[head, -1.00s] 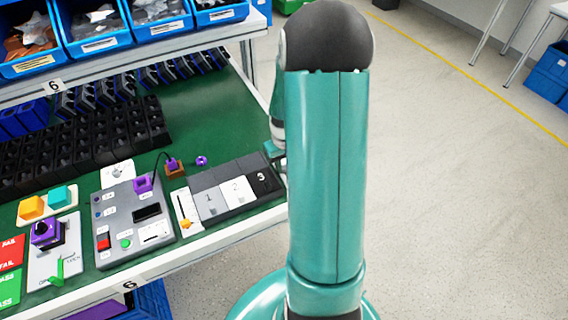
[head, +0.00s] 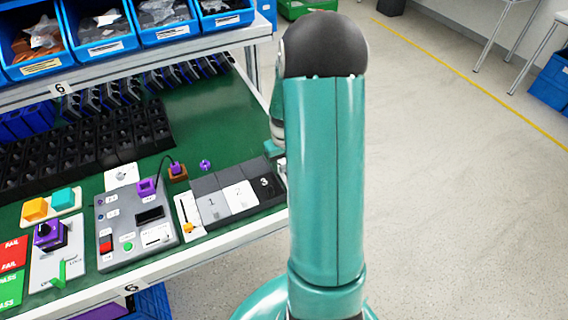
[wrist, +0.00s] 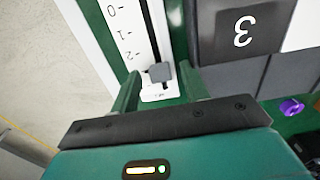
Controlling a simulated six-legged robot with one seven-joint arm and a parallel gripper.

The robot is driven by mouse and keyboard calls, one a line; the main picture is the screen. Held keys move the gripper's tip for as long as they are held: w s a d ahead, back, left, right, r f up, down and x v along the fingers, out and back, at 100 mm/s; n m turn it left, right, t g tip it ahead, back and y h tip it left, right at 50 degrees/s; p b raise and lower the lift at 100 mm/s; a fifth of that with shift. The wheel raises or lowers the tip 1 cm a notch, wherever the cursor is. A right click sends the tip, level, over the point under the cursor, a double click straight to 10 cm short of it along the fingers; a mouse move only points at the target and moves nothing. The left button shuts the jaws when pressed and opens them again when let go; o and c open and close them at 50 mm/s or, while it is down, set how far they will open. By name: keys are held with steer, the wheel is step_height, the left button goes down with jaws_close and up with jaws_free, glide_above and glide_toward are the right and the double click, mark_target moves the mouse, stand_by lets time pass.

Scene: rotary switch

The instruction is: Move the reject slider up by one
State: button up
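A slider with a grey knob (wrist: 159,73) runs in a dark slot on a white plate (wrist: 118,22) in the wrist view. The scale reads 0, 1, 2, upside down here, and the knob sits near the end just past the 2. My gripper (wrist: 161,80) is open, with one green finger on each side of the knob and a visible gap to each. Whether the fingertips reach down to the plate is unclear. In the head view my arm hides most of this slider and my gripper. Its name label is too small to read.
The compartment marked 3 (head: 265,184) lies beside the slider. Another slider with an orange knob (head: 188,228) stands left of compartment 1 (head: 211,204). A grey control panel (head: 130,250) is further left. A purple object (wrist: 291,107) lies on the green bench top.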

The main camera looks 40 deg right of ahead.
mark_target(283, 167)
step_height(283, 167, up, 14)
stand_by(0.6)
steer(key=shift+f, duration=0.1)
steer(key=s+a+r+n+t+h, duration=0.1)
steer(key=a+r, duration=0.4)
steer(key=a, duration=0.3)
steer(key=s+a+r+t, duration=0.1)
steer(key=s+a+r, duration=0.1)
steer(key=a+r, duration=0.45)
steer(key=s+a+r+n+t+y, duration=0.1)
steer(key=s+a+r+n+t, duration=0.1)
steer(key=s+a, duration=0.8)
steer(key=a+r+t, duration=0.1)
steer(key=a, duration=0.2)
steer(key=shift+t, duration=0.3)
